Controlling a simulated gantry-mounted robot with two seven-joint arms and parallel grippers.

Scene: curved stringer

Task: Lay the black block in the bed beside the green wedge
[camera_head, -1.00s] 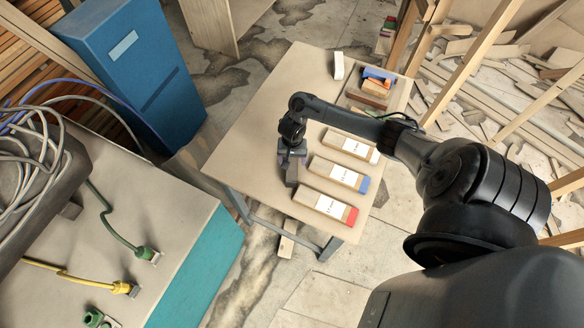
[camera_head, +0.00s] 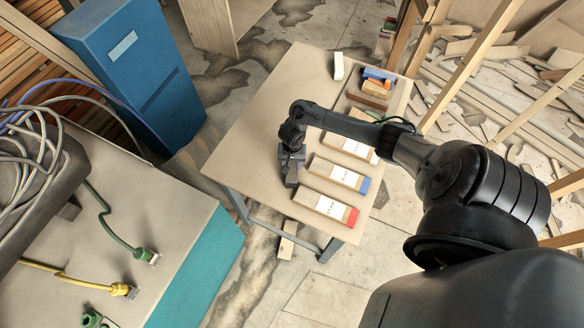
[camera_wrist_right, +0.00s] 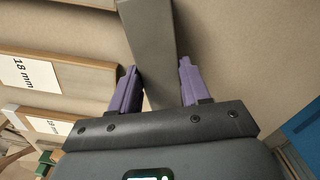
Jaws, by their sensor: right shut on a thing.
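My right gripper (camera_wrist_right: 158,88) is shut on the black block (camera_wrist_right: 148,40), which looks dark grey and runs up between the two purple fingers in the right wrist view. In the head view the right gripper (camera_head: 291,168) is low over the table, left of the labelled wooden pieces. How far the block is above the table I cannot tell. A small green patch (camera_head: 361,115) shows behind my forearm; whether it is the green wedge I cannot tell. The bed is not clearly made out. My left gripper is not in view.
The table (camera_head: 250,140) is bare on its left side. Labelled wooden pieces end in red (camera_head: 352,217) and blue (camera_head: 364,186). Blue, orange and brown pieces (camera_head: 376,88) and a white upright piece (camera_head: 338,66) stand at the back. A cable-strewn bench (camera_head: 150,220) is at left.

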